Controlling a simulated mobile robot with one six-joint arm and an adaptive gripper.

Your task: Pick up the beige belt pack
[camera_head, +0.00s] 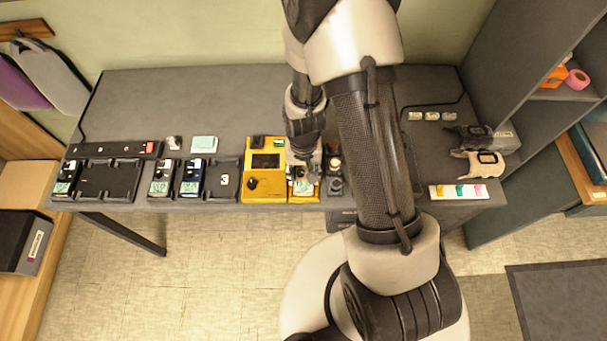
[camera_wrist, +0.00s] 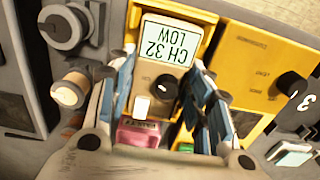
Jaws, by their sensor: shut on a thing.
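The beige belt pack (camera_wrist: 150,78) sits in a yellow-framed bay, its screen reading "CH 32 LOW" upside down in the wrist view. It has a dark knob on its face. In the head view the belt pack (camera_head: 303,187) is partly hidden under my gripper (camera_head: 304,172). In the wrist view my gripper (camera_wrist: 165,105) has its blue-padded fingers on both sides of the pack, shut on it. A pink piece and a green piece show between the fingers. I cannot tell whether the pack is clear of the bay floor.
The yellow station (camera_head: 264,186) with a dark window and knob adjoins the bay. Dark docks (camera_head: 110,178) with other packs stand to the left. Grey knobbed equipment (camera_wrist: 68,30) is close beside my gripper. The table's back is mostly clear.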

